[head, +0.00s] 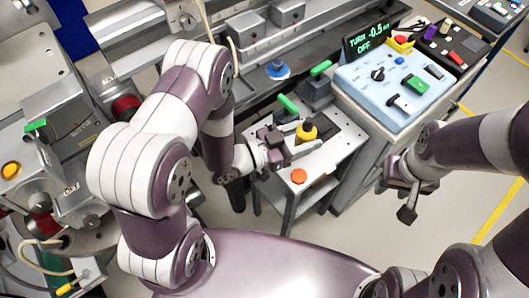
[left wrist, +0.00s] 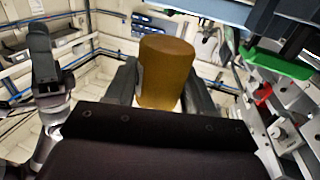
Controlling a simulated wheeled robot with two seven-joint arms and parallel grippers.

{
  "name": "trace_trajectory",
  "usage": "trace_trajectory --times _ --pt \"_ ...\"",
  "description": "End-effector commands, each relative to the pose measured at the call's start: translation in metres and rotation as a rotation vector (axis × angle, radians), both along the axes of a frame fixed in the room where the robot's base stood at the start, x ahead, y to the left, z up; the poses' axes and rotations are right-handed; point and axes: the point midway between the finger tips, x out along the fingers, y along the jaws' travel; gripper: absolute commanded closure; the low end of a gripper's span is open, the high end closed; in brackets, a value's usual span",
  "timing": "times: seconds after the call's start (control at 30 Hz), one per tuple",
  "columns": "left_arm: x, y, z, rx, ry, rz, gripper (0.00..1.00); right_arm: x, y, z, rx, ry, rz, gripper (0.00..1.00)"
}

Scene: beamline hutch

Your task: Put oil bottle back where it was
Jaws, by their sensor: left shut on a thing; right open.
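The oil bottle (head: 306,133) is yellow with a dark top. It is upright at the small grey side table (head: 331,150); I cannot tell whether its base touches the tabletop. My left gripper (head: 291,145) is shut on it from the left. In the left wrist view the bottle (left wrist: 166,75) is a yellow-brown cylinder between the two dark fingers of the left gripper (left wrist: 165,95). My right gripper (head: 404,190) is open and empty, over the floor to the right of the table.
An orange round piece (head: 299,176) lies on the table's front part. Green handles (head: 288,103) stand behind the bottle. A light-blue control panel (head: 388,78) with a display (head: 367,40) is at the right back.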

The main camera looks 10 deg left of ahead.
Motion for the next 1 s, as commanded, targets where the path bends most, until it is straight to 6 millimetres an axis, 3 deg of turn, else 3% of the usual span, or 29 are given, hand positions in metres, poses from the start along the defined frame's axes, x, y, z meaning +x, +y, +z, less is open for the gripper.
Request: trace_trajectory --times 0.3,0.6,0.7,0.83,1.0 --pt "0.003 0.006 -0.002 0.001 -0.003 0.001 0.83 0.0 0.0 0.001 0.0 -0.001 0.0 0.57" --pt "0.037 0.081 -0.053 0.001 -0.004 0.005 0.83 0.0 0.0 -0.012 0.0 -0.001 0.0 0.57" --pt "0.043 0.097 -0.063 0.0 -0.002 0.002 0.83 0.0 0.0 -0.014 0.0 -0.001 0.0 0.57" --pt "0.047 0.106 -0.071 0.001 -0.002 0.0 0.83 0.0 0.0 -0.016 0.0 -0.001 0.0 0.57" --pt "0.048 0.107 -0.099 -0.001 0.001 -0.001 0.83 0.0 0.0 -0.018 0.0 0.0 0.0 0.57"
